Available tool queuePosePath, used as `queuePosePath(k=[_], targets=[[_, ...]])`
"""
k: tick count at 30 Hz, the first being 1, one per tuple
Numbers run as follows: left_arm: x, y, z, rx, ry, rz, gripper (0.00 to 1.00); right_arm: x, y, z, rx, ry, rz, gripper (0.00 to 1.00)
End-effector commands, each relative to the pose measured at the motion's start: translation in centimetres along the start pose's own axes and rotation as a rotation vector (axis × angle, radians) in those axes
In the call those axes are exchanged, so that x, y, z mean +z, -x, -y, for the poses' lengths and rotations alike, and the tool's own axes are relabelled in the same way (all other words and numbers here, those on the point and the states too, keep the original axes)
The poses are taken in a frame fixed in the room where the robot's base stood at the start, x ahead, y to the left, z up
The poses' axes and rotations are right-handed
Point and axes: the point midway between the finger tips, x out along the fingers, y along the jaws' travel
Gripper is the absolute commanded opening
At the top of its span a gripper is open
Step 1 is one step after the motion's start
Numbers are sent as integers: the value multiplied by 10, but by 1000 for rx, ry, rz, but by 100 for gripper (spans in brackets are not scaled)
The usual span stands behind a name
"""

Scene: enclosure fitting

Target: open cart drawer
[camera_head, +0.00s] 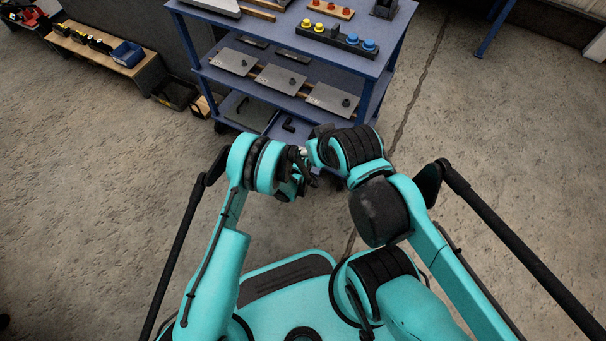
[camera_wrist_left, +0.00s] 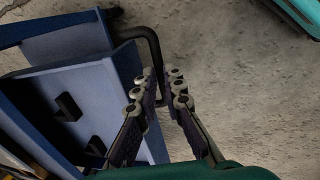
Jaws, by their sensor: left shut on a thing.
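The blue cart (camera_head: 385,75) stands ahead, with its drawer (camera_head: 243,114) low under the shelves. The drawer is at least partly out: its inside shows, with two dark pieces in it. In the left wrist view the drawer (camera_wrist_left: 95,82) is at the left, with a bent black bar handle (camera_wrist_left: 152,42) on its front. My left gripper (camera_wrist_left: 166,90) has its fingers on either side of the handle and is shut on it. In the head view my left gripper (camera_head: 301,181) is partly hidden. My right arm's wrist is close beside it; its fingers cannot be made out.
The cart's middle shelf holds grey plates (camera_head: 280,78); the top holds a dark block (camera_head: 335,38) with yellow and blue buttons. A wooden bench (camera_head: 100,55) with a blue bin (camera_head: 127,54) stands at left. The concrete floor right of the cart is clear.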

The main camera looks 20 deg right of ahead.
Motion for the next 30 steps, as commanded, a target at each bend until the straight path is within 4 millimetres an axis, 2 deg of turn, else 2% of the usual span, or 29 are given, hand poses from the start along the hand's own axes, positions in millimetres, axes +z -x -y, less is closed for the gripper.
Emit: queuePosePath(k=[6, 17, 18, 20, 30], targets=[[1, 1, 11, -1, 0, -1, 0, 0, 0, 0, 0, 0, 0, 47], [2, 1, 12, -2, 0, -1, 0, 0, 0, 0, 0, 0, 0, 47], [1, 1, 12, -2, 0, -1, 14, 0, 0, 0, 0, 0, 0, 47], [2, 1, 12, -2, 0, -1, 30, 0, 0, 0, 0, 0, 0, 47], [2, 4, 11, -1, 0, -1, 31, 0, 0, 0, 0, 0, 0, 47]])
